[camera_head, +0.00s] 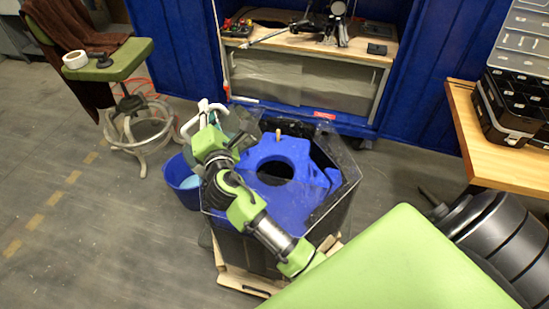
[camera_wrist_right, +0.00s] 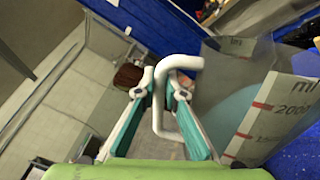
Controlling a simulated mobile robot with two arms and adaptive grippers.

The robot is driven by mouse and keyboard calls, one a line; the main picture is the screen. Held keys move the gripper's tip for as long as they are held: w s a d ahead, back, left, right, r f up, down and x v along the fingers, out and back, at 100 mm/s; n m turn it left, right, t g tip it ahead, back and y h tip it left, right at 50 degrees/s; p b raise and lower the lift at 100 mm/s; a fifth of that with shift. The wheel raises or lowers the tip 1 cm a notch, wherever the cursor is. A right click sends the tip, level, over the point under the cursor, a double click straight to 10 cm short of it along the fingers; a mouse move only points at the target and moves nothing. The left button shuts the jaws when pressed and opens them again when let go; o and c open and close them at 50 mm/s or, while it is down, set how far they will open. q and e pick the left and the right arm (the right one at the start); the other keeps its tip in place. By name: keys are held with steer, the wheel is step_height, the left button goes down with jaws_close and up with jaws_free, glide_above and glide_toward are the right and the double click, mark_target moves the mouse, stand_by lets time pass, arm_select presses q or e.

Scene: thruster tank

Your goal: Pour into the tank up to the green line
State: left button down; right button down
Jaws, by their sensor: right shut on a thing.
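The tank (camera_head: 338,205) is a dark, clear-walled hexagonal vessel with a blue insert (camera_head: 296,150) that has a round dark opening. I cannot make out a green line on it. My right gripper (camera_head: 204,112) is above the tank's far left side, shut on the white handle (camera_wrist_right: 160,115) of a clear measuring jug (camera_wrist_right: 285,100). The jug has red "ml" marks and looks tilted in the right wrist view. A pale blue area shows through its wall; I cannot tell how much liquid it holds. In the head view the jug (camera_head: 240,122) is partly hidden. My left gripper is not in view.
A blue bucket (camera_head: 174,172) stands on the floor left of the tank. A green-topped stool (camera_head: 130,55) is at the upper left. A workbench (camera_head: 375,58) with tools stands behind. A wooden table (camera_head: 490,155) with a black case is at the right. The left floor is clear.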

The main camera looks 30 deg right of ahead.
steer(key=shift+s+d+f+m+b, duration=0.15)
steer(key=shift+d+m+b, duration=0.3)
steer(key=shift+d, duration=0.05)
steer(key=shift+s+d+f+m+b, duration=0.15)
steer(key=shift+d+m+b, duration=0.25)
steer(key=shift+d, duration=0.05)
steer(key=shift+s+d+f+m+b, duration=0.15)
steer(key=shift+d+m+b, duration=0.3)
steer(key=shift+d, duration=0.05)
stand_by(1.2)
steer(key=shift+a, duration=0.1)
stand_by(0.3)
